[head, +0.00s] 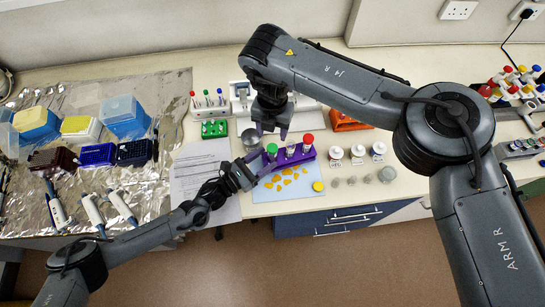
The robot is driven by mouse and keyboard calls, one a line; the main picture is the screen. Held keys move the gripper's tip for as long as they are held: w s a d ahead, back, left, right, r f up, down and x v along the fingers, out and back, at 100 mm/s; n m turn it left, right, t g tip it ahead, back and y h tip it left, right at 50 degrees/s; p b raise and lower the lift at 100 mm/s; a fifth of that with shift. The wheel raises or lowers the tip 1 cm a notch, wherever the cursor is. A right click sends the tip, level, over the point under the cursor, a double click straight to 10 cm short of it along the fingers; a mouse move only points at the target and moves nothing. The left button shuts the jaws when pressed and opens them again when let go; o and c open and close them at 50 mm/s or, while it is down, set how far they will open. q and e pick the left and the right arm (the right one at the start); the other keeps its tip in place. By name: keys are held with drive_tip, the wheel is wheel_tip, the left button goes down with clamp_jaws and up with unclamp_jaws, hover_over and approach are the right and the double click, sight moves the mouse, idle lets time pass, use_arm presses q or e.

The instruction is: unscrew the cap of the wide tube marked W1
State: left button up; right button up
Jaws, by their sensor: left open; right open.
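A purple rack (291,163) near the bench's front edge holds tubes with a green cap (272,150), a white cap (290,149) and a red cap (308,140). The mark W1 is too small to read, so I cannot tell which tube carries it. My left gripper (258,164) is open at the rack's left end, close to the green-capped tube. Whether it touches the rack or tube is unclear. My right gripper (271,132) is open and points down just behind and above the green cap, with nothing visible in it.
A light blue mat (263,196) with orange pieces lies in front of the rack. White-lidded jars (357,153) stand to the right. A metal bowl (250,137), a green rack (214,129) and a paper sheet (195,170) are left. An orange rack (350,122) sits behind.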

sight(269, 156)
use_arm(q)
drive_tip(key=shift+x, duration=1.9)
clamp_jaws()
